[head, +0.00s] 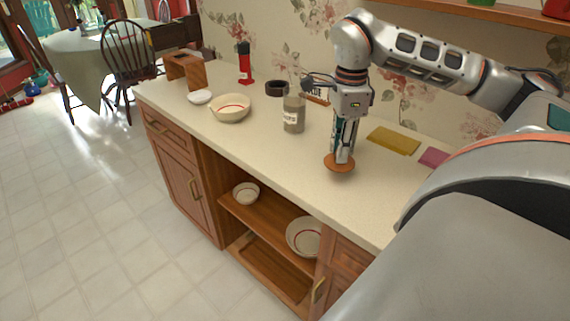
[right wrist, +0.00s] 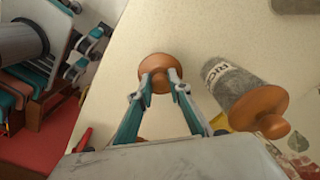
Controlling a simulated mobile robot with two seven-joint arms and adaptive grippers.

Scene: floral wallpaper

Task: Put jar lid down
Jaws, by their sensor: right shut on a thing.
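My right gripper (head: 342,153) points straight down over the worktop, near its front edge. It is shut on the knob of a round brown jar lid (head: 339,165). The lid is low over the worktop; I cannot tell if it touches. In the right wrist view the two fingers hold the lid (right wrist: 159,70) from both sides. A grey labelled jar (head: 293,113) stands left of the gripper in the head view. The right wrist view shows a labelled jar (right wrist: 230,78) with a brown knobbed lid (right wrist: 258,108) toward the wall. My left gripper is out of view.
Bowls (head: 231,108) and a red pepper mill (head: 244,64) stand farther left. A yellow flat thing (head: 393,140) and a pink one (head: 434,157) lie right of the gripper. Open shelves with bowls (head: 304,236) are below. The worktop front (head: 265,140) is clear.

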